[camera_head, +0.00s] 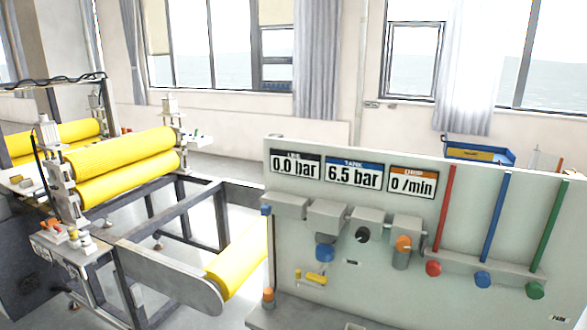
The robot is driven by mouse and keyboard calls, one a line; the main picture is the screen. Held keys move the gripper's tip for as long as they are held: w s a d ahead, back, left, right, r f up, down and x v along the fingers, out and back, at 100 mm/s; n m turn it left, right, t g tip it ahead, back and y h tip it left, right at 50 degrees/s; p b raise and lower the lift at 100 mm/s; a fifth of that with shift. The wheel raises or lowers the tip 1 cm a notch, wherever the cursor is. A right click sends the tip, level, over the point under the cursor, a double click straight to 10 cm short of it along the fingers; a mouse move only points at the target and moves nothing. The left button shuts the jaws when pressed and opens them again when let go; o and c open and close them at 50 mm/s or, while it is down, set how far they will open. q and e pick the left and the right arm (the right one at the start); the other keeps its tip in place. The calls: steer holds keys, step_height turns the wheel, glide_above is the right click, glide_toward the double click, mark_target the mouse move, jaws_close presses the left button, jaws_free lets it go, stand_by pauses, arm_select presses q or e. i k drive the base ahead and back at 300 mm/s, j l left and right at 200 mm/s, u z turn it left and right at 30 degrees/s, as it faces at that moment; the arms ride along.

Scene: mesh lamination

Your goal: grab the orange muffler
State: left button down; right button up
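No part carries a label saying muffler. A small grey cylinder with an orange top (268,297) stands upright on the ledge at the lower left of the control panel. An orange knob (403,243) sits on a grey unit at the panel's middle, under the orange-headed 0 /min display. I cannot tell which of these is the orange muffler. Neither of my grippers is in view.
The grey control panel (480,215) fills the right foreground, with red (433,268), blue (482,279) and green (534,290) knobs and a yellow valve handle (316,277). A machine with yellow rollers (125,168) stands left. A blue tray (478,152) is behind.

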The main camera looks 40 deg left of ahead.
mark_target(268, 295)
steer(key=u, duration=1.35)
